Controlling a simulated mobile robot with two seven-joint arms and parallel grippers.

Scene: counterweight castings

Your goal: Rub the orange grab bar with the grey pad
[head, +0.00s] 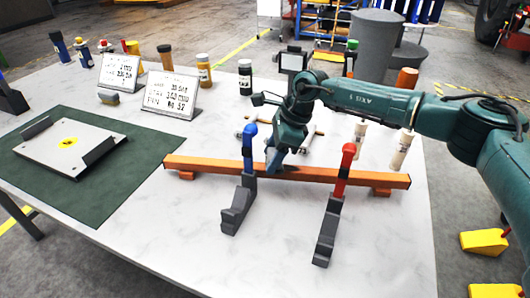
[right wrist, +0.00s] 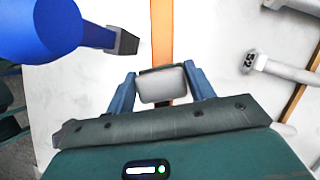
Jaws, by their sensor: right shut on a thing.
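The orange grab bar (head: 335,175) lies across the near part of the white table on small orange feet. It also shows in the right wrist view (right wrist: 161,35), running up the picture behind the pad. My right gripper (head: 274,167) is at the bar, between the blue-handled clamp and the red-handled clamp, nearer the blue one. In the right wrist view it is shut on the grey pad (right wrist: 163,85), which sits between its blue fingers over the bar. Whether the pad touches the bar I cannot tell. My left gripper is not in view.
The blue-handled clamp (head: 248,150) and red-handled clamp (head: 345,163) stand up at the bar, close on either side. A green mat (head: 60,198) with a metal plate (head: 72,143) lies left. Sign cards (head: 172,93) and bottles stand behind.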

